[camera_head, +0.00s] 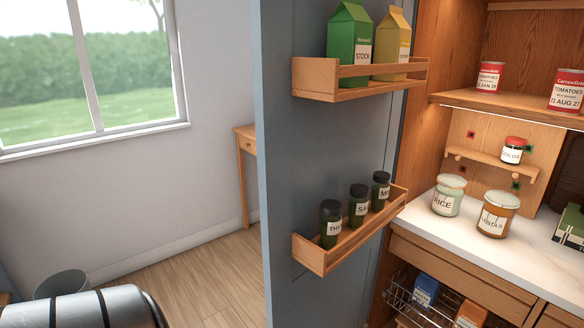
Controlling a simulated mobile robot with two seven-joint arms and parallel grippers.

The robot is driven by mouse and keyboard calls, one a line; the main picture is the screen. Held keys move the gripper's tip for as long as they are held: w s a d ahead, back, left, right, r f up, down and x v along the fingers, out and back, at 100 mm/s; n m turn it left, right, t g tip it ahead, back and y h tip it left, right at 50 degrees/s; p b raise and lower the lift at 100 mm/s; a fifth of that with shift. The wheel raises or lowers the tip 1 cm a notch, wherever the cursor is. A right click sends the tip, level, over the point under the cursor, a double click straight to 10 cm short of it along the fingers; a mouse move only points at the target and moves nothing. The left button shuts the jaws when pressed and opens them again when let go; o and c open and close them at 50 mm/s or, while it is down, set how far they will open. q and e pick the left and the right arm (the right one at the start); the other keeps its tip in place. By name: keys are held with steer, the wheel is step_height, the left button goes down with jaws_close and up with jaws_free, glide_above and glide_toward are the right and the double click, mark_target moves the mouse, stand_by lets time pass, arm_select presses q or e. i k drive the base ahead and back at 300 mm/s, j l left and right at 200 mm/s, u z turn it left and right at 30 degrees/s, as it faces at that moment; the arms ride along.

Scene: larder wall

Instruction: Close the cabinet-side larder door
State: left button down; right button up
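A blue-grey larder door (340,130) stands wide open in the middle of the view, its inner face turned to the right. It joins the wooden larder (412,130) along its right side. Its upper wooden rack (360,88) holds a green carton (348,42) and a yellow carton (390,42). Its lower rack (350,243) holds three dark-lidded spice jars (358,204). No other larder door shows. An arm part of mine shows at the bottom left, but neither gripper is in view.
Inside the larder, tins (490,76) stand on a shelf, and jars (448,196) stand on a pale worktop (418,213). A wire basket (398,296) with packets sits below. A wooden table (243,140) stands behind the door. A grey bin (62,283) is at the lower left. The floor (205,275) left of the door is clear.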

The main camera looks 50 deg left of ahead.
mark_target(316, 139)
steer(key=k+j, duration=0.1)
steer(key=j, duration=0.35)
steer(key=j+z, duration=0.15)
steer(key=j, duration=0.25)
steer(key=k+j, duration=0.15)
steer(key=j, duration=0.3)
steer(key=k+j+z, duration=0.15)
steer(key=j, duration=0.25)
steer(key=k+j, duration=0.1)
steer(key=j, duration=0.3)
steer(key=i+j, duration=0.15)
steer(key=j, duration=0.2)
steer(key=i+j+z, duration=0.15)
steer(key=j, duration=0.2)
steer(key=i+j, duration=0.15)
steer(key=j, duration=0.2)
steer(key=z, duration=0.05)
